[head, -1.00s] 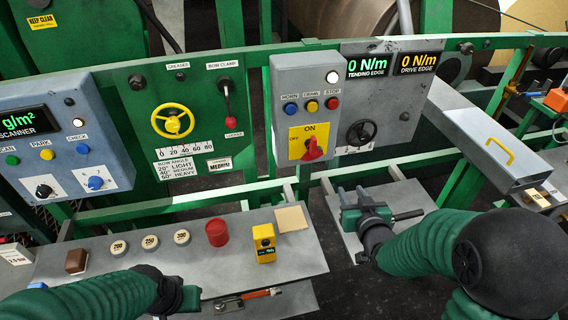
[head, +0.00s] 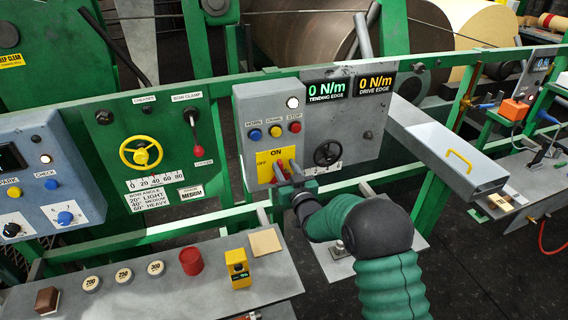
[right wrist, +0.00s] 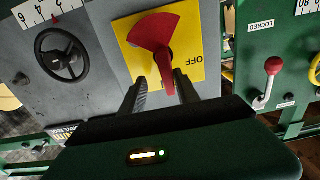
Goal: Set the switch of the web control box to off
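The web control box (head: 268,110) is a grey box on the green rail, with a yellow switch plate marked ON and OFF. Its red rotary switch (right wrist: 160,35) shows large in the right wrist view, where the plate appears upside down. The narrow handle points down between my fingers, towards the plate's ON side; OFF reads at the right. My right gripper (right wrist: 161,88) is open, one finger on each side of the handle, with a visible gap to the left finger. In the head view the right gripper (head: 287,172) partly covers the switch. My left gripper is out of view.
A black handwheel (head: 328,153) is right of the switch. A grey shelf (head: 190,290) below holds a red cylinder (head: 191,261) and a yellow device (head: 237,268).

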